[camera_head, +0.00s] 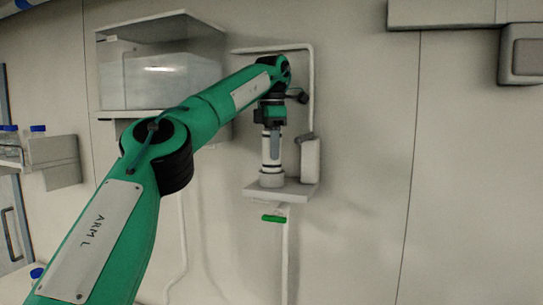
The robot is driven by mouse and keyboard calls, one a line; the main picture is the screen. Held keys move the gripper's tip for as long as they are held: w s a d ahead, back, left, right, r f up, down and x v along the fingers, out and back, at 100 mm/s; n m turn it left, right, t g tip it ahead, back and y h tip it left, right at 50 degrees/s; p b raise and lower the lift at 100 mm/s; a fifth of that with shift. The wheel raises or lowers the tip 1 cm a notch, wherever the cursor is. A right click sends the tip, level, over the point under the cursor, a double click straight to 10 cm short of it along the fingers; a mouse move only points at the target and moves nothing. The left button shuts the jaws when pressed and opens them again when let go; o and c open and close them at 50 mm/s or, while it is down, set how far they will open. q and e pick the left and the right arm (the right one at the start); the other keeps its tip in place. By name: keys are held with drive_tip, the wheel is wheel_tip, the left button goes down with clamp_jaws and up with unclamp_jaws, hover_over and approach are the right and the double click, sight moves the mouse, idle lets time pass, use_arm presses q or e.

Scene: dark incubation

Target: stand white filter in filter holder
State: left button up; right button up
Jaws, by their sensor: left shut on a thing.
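My left gripper (273,125) points straight down at the wall station and is shut on the white filter (270,151). The filter is an upright white cylinder with dark bands. Its lower end meets a short, wide white cup (271,180), which looks like the filter holder, on a small white wall shelf (308,191). I cannot tell whether the filter is fully seated in it. My gripper covers the top of the filter. My right gripper is not in view.
A white bracket (309,158) stands right beside the filter, with a pipe running up the wall behind. A green handle (274,218) is below the shelf. A clear box (165,82) sits on a shelf at upper left. Blue-capped bottles (38,131) are at far left.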

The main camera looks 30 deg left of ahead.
sight(269, 166)
use_arm(q)
drive_tip(key=shift+w+a+f, duration=0.1)
drive_tip(key=shift+a+f, duration=0.05)
drive_tip(key=shift+f, duration=1.4)
drive_tip(key=shift+f, duration=0.2)
drive_tip(key=o, duration=1)
drive_tip(key=shift+o, duration=0.2)
drive_tip(key=shift+r, duration=0.15)
